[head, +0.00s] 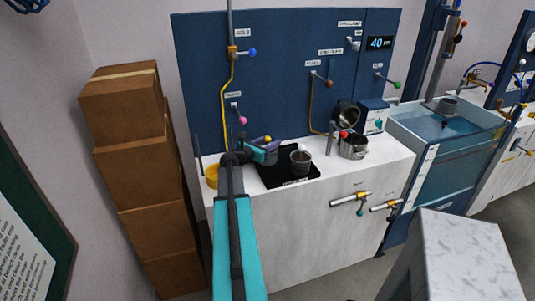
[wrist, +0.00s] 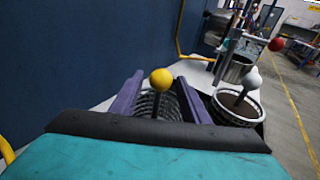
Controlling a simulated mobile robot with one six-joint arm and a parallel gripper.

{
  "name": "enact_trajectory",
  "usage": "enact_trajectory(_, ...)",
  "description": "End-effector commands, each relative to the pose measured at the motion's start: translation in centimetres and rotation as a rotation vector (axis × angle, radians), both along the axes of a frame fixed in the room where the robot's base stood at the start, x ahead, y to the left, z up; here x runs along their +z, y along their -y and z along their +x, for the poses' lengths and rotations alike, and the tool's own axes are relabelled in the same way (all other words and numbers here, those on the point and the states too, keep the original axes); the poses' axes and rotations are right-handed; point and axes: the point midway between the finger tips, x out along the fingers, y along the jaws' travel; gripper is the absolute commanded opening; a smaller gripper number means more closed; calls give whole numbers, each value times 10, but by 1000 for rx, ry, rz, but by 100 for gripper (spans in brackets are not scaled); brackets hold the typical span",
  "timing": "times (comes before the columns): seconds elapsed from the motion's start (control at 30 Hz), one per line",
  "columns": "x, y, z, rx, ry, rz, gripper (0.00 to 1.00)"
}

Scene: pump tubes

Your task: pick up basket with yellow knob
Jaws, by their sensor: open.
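The basket with the yellow knob (wrist: 160,80) shows in the wrist view, its wire mesh body (wrist: 155,106) partly hidden by the front of my gripper. My gripper (wrist: 156,98) is open. Its two purple fingers stand on either side of the mesh basket and the knob's dark stem, and I cannot tell whether they touch it. In the head view my gripper (head: 266,146) is over the left part of the black tray (head: 280,184), and the yellow knob is a small spot between the fingers.
A basket with a white knob (head: 301,158) stands close on the right, on the same tray. Beyond it are a metal pot (head: 353,147) and a red-knobbed part (head: 343,134). The blue back panel (head: 290,60) with pipes rises behind. A yellow ring (head: 212,176) lies left of my arm.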

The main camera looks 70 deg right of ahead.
Motion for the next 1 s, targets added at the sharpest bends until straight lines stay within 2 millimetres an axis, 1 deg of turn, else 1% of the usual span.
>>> enact_trajectory(0.03,0,7,0,-1,-1,1,42)
enact_trajectory(0.1,-1,13,-3,-1,0,0,42)
enact_trajectory(0.3,-3,24,-6,0,0,0,42)
enact_trajectory(0.9,-4,25,-6,1,0,0,42)
enact_trajectory(0.97,-4,25,-6,1,0,0,33)
enact_trajectory(1.0,-4,25,-6,1,0,0,27)
